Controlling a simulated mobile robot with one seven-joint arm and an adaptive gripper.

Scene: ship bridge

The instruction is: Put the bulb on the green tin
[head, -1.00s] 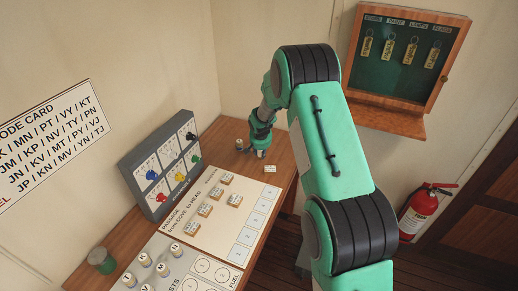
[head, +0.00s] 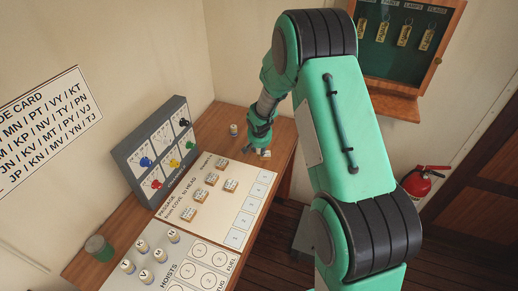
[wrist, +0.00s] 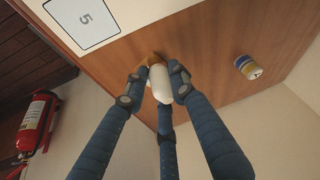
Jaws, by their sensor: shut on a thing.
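The white bulb (wrist: 158,83) with a brass-coloured end sits between my gripper's fingers in the wrist view. My gripper (head: 261,150) is shut on it, low over the far right part of the wooden desk. In the head view the bulb is small and mostly hidden by the fingers. I cannot tell whether it touches the desk. The green tin (head: 99,248) stands upright at the desk's near left end, well away from my gripper. It is out of the wrist view.
A small tin with a blue and yellow band (wrist: 247,66) stands behind my gripper. The grey switch panel (head: 154,155), the white message board (head: 227,207) with several tiles, and several lettered pegs (head: 145,275) lie between my gripper and the green tin.

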